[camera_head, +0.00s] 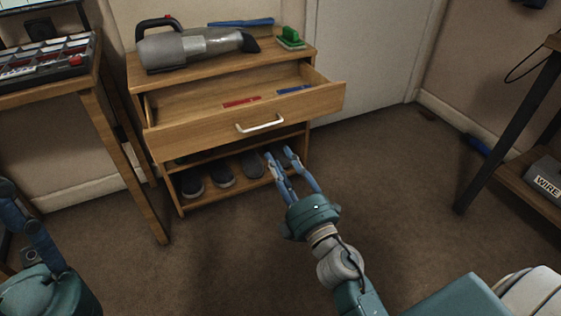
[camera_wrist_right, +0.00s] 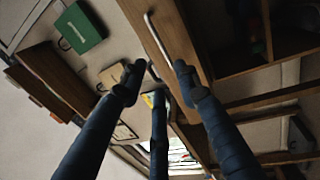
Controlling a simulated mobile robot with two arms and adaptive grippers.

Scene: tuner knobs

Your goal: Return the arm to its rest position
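My right arm reaches up from the bottom right of the head view. Its right gripper (camera_head: 280,155) has blue fingers set apart with nothing between them. It is in front of the right part of the wooden cabinet (camera_head: 308,135), below the pulled-out drawer (camera_head: 205,133) and its white handle (camera_head: 260,124). In the right wrist view the fingers (camera_wrist_right: 158,85) are spread and empty, and the handle (camera_wrist_right: 158,38) shows beyond them; I see no contact. My left gripper (camera_head: 30,225) shows only in part at the left edge, and its fingertips are unclear.
A handheld vacuum (camera_head: 190,48) and a green brush (camera_head: 291,38) lie on the cabinet top. Dark shoes (camera_head: 222,175) fill its lower shelf. A wooden table (camera_head: 125,165) stands left, and a dark-legged table (camera_head: 500,140) right. The floor between is mostly clear.

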